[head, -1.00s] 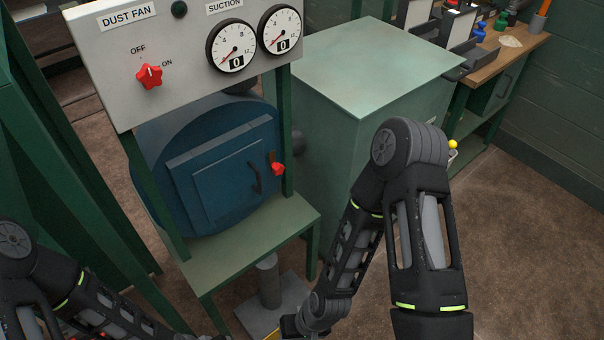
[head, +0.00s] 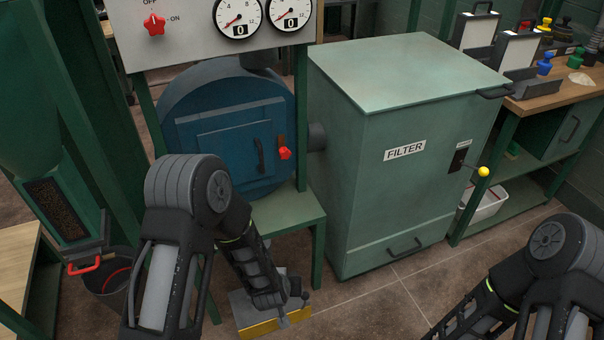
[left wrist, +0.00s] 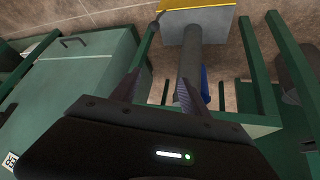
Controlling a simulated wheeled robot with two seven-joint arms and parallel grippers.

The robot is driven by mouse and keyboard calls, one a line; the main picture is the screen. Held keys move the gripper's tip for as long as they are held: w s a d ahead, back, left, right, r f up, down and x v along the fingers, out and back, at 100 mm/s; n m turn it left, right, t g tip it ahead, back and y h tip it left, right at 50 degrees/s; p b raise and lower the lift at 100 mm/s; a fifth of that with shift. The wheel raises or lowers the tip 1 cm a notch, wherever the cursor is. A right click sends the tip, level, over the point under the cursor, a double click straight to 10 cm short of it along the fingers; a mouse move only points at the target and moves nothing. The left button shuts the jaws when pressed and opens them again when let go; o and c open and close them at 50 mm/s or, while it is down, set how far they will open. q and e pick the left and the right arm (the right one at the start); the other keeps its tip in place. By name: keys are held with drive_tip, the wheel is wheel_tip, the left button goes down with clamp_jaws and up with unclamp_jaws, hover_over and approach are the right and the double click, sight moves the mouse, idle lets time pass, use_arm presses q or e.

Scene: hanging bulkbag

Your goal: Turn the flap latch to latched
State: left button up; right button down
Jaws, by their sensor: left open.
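The blue round housing (head: 185,95) has a square flap (head: 222,150) with a dark handle (head: 259,157). A red latch knob (head: 285,153) sits on a dark plate at the flap's right edge; I cannot tell its setting. My left gripper (head: 287,311) hangs low in front of the green stand, below the latch and apart from it. In the left wrist view its two fingers (left wrist: 155,92) are spread with nothing held between them. The latch is not in that view. My right arm shows at lower right, but its gripper is out of the picture.
A chute with a red handle (head: 84,268) is at left. Floor between cabinet and arms is clear.

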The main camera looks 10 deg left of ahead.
use_arm(q)
drive_tip(key=w+a+t+y+b, duration=0.15)
drive_tip(key=w+b, duration=0.25)
drive_tip(key=w, duration=0.4)
drive_tip(key=n+t+y+b, duration=0.4)
drive_tip(key=t+y+b, duration=0.35)
drive_tip(key=b, duration=0.45)
approach(286, 156)
drive_tip(key=shift+w+g, duration=0.3)
drive_tip(key=shift+w, duration=0.05)
use_arm(e)
wheel_tip(286, 156, down, 17)
drive_tip(key=shift+w+d, duration=0.35)
drive_tip(key=shift+d, duration=0.1)
drive_tip(key=shift+f, duration=0.1)
use_arm(q)
drive_tip(key=b+x, duration=0.1)
drive_tip(key=x, duration=0.7)
drive_tip(key=shift+r, duration=0.1)
use_arm(e)
drive_tip(key=shift+w+d+f, duration=0.2)
drive_tip(key=shift+f, duration=0.6)
use_arm(q)
drive_tip(key=shift+c, duration=0.4)
